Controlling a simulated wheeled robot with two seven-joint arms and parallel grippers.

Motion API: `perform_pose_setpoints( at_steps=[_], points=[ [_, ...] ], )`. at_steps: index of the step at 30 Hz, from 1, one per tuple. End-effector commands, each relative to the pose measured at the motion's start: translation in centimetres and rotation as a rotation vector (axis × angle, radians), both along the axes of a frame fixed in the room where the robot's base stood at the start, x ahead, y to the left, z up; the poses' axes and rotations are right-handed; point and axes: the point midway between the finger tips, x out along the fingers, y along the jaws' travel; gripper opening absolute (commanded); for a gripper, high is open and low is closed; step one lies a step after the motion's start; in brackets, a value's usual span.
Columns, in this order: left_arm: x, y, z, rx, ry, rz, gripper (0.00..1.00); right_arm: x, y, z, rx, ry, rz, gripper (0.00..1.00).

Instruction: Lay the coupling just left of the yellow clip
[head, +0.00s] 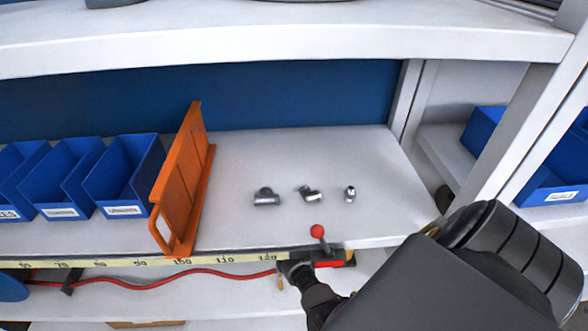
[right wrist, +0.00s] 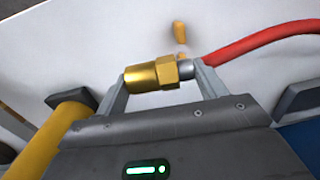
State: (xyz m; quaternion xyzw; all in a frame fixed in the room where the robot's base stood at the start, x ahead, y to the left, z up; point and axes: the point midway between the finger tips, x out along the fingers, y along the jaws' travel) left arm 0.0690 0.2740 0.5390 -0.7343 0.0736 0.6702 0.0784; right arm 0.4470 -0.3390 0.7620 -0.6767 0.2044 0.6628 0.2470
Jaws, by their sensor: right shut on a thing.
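The brass coupling (right wrist: 152,74) is on the end of a red hose (right wrist: 260,40) and lies between the two fingers of my right gripper (right wrist: 163,76), which is shut on it. In the head view my right gripper (head: 291,269) is low at the shelf's front edge, and the coupling is hard to make out there. A small yellow piece, probably the yellow clip (right wrist: 179,33), shows just beyond the coupling in the right wrist view; a small yellow bit (head: 281,283) also shows beside the gripper in the head view. My left gripper is not in view.
A valve with a red knob (head: 317,231) stands close beside the gripper. A black clip (head: 70,278) is on the hose at left. Several blue bins (head: 124,172), an orange divider (head: 181,182) and steel fittings (head: 266,197) are on the shelf. A tape scale (head: 140,262) runs along its edge.

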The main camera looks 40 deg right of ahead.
Motion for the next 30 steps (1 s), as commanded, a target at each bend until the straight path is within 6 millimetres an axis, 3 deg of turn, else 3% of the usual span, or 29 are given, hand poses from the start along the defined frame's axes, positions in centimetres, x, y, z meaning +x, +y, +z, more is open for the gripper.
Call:
perform_pose_setpoints(
  at_steps=[30],
  points=[
    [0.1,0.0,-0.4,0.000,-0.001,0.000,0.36,5.4,7.0,0.0,0.001,-0.001,0.001,0.47]
  ],
)
